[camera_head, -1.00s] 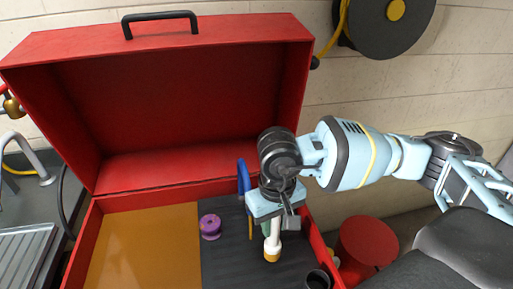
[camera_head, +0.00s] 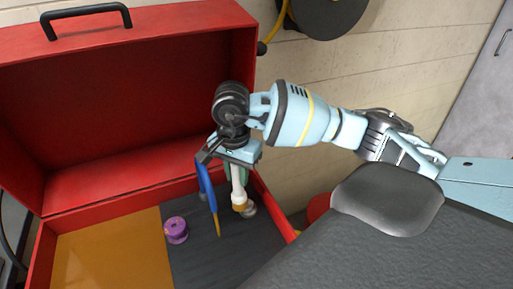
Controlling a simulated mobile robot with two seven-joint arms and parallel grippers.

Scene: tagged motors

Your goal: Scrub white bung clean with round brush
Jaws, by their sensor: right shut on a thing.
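My right gripper (camera_head: 236,162) is shut on a white-handled tool (camera_head: 238,190) with a yellow band and a pale lower end, which looks like the round brush. It hangs roughly upright over the dark part of the box floor. A small grey rounded thing (camera_head: 250,211) shows beside its lower end; I cannot tell what it is. I cannot make out a white bung. My left gripper is not in view.
The open red box (camera_head: 120,208) has its lid raised behind. A blue tool with a yellow tip (camera_head: 206,186) stands just left of the gripper. A purple spool (camera_head: 176,230) sits on the dark floor (camera_head: 195,265). An orange panel (camera_head: 110,250) lies left.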

